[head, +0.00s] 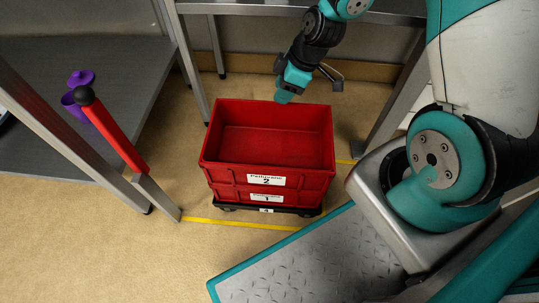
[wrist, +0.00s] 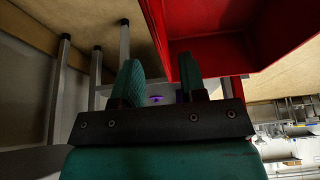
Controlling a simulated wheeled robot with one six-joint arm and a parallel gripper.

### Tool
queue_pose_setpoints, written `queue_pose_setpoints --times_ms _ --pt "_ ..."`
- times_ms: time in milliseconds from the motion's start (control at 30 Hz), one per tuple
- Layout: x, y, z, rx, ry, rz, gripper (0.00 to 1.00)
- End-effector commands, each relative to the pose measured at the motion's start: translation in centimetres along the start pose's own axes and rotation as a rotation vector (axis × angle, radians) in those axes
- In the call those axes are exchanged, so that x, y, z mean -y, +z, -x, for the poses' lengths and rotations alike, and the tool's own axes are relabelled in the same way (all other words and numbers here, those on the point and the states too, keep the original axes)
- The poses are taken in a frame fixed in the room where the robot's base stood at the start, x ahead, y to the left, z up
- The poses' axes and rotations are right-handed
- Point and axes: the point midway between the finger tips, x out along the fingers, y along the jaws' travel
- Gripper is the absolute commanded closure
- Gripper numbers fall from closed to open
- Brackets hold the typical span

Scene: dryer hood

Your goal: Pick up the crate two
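Crate two (head: 268,180), a red open box with a white label reading 2, is the upper of two stacked crates in the head view. It looks empty. My gripper (head: 284,97) is above its back rim, right of the rim's middle. The red crate (wrist: 240,50) fills the upper right there, close to the right finger. I cannot tell whether they touch.
Crate one (head: 310,198), also red, is under crate two, on a black wheeled dolly (head: 252,209). A metal table frame (head: 193,65) stands behind. On the left are a grey shelf (head: 110,75), a red post (head: 118,135) and purple items (head: 80,78). Yellow tape (head: 215,222) marks the floor.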

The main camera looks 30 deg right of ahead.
Motion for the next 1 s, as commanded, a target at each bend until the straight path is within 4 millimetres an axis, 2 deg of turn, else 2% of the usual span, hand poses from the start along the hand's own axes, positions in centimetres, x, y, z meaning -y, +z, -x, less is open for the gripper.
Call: queue_pose_setpoints --times_ms 33,333,633,900,1000 --pt "0.0 0.1 -1.1 0.0 0.0 0.001 0.62" --pt "0.0 0.0 -2.7 -0.001 0.0 0.003 0.62" --pt "-0.2 0.2 -6.8 -0.001 -0.001 0.004 0.62" --pt "-0.2 0.0 -6.8 -0.001 0.0 0.001 0.62" --pt "-0.2 0.0 -6.8 -0.001 0.0 0.001 0.85"
